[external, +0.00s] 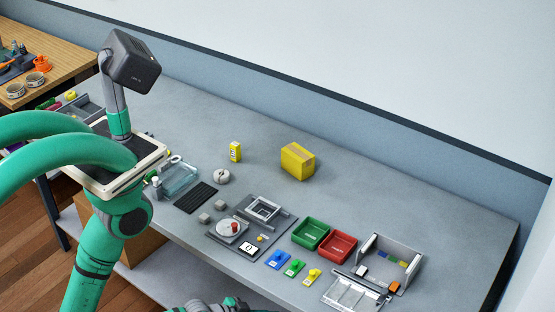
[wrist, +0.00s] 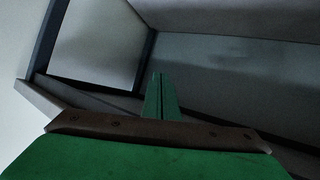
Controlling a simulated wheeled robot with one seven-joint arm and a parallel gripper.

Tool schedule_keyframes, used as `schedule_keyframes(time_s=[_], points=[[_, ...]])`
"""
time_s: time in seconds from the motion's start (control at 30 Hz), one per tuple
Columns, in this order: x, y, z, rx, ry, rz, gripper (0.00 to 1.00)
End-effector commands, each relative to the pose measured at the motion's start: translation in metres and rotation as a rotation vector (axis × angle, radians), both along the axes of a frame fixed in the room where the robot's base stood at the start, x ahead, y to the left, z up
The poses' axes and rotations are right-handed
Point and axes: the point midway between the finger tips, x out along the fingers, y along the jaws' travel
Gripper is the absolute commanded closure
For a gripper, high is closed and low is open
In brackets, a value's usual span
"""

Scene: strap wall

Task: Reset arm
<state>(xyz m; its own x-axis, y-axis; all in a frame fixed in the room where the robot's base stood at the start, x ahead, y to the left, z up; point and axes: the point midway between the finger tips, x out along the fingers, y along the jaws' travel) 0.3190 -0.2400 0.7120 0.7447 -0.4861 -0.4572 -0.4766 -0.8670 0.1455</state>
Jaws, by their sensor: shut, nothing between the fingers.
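My gripper (wrist: 160,80) shows in the wrist view, its two green fingers pressed together above a brown bar and a green body. Nothing is between the fingers. Around it are only dim grey panels and dark edges, apart from the fingers. In the external view, a green and dark piece of my arm shows at the bottom edge, below the table's front side. The gripper's fingers cannot be made out there.
The grey table (external: 400,205) holds a yellow box (external: 298,161), a green bin (external: 310,233), a red bin (external: 337,246), a clear tray (external: 180,178) and several small parts. Its back right is clear. A grey shelf (external: 200,268) lies below the table.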

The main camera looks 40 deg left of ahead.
Motion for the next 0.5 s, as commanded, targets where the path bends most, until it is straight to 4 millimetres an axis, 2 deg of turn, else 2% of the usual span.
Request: schedule_keyframes(time_s=[0.03,0.1,0.3,0.4,0.5], points=[[-0.004,0.029,0.003,0.011,-0.011,0.058,1.0],[-0.007,0.067,0.013,0.027,-0.041,0.132,1.0],[-0.031,0.165,0.05,0.096,-0.131,0.307,1.0],[-0.048,0.2,0.075,0.12,-0.176,0.372,1.0],[-0.063,0.222,0.101,0.125,-0.212,0.424,1.0]])
